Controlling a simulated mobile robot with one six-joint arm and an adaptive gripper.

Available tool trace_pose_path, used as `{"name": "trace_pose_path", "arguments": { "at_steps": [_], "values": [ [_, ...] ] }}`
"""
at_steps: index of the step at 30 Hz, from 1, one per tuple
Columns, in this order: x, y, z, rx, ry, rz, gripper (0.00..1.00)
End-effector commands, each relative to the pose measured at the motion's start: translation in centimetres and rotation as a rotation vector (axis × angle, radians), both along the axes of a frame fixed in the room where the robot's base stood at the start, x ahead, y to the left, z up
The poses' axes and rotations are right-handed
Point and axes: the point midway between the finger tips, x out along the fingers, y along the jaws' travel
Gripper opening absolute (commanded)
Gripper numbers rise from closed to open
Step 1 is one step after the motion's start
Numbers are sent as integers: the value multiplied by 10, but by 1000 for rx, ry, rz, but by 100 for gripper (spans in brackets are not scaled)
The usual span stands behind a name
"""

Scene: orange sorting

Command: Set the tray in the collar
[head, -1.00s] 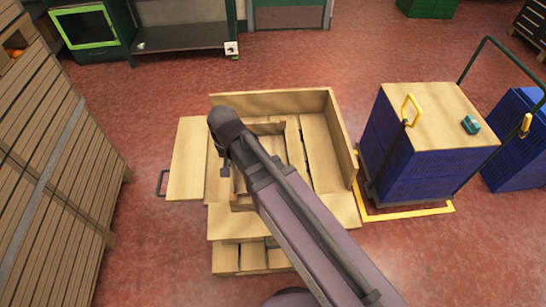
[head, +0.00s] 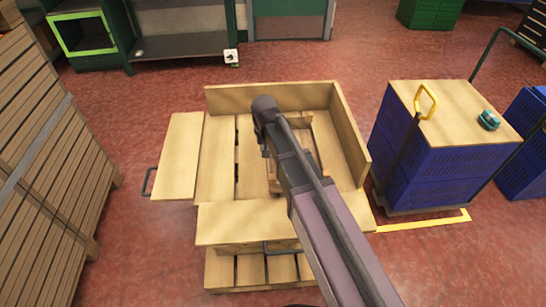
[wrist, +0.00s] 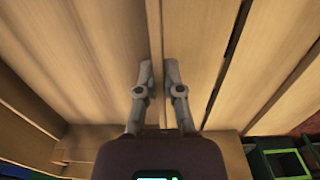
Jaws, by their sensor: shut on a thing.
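The wooden collar (head: 350,135) stands around a slatted wooden base, with boards at the back, right and front. At its left, a flat wooden panel (head: 180,155) with a dark handle lies level. My gripper (wrist: 160,78) is shut on a thin upright wooden wall of the tray (wrist: 155,40). In the head view the tray is mostly hidden behind my arm, inside the outline of the collar, nearer its right side. I cannot tell whether it touches the slats. My gripper (head: 266,152) hangs over the middle of the base.
Blue crates (head: 430,165) with a wooden top and yellow handle stand close to the collar's right. A tall slatted wooden stack (head: 50,170) is on the left. Green and grey benches (head: 180,35) line the back. Red floor is clear between the collar and the benches.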

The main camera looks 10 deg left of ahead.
Motion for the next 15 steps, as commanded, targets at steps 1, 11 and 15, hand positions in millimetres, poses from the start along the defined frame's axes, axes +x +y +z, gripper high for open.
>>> {"name": "trace_pose_path", "arguments": {
  "at_steps": [1,11,15],
  "values": [
    [9,-5,-14,-1,0,-4,0],
    [29,-22,-32,-3,0,-2,0],
    [30,-23,-31,-3,0,-1,0]
  ]
}}
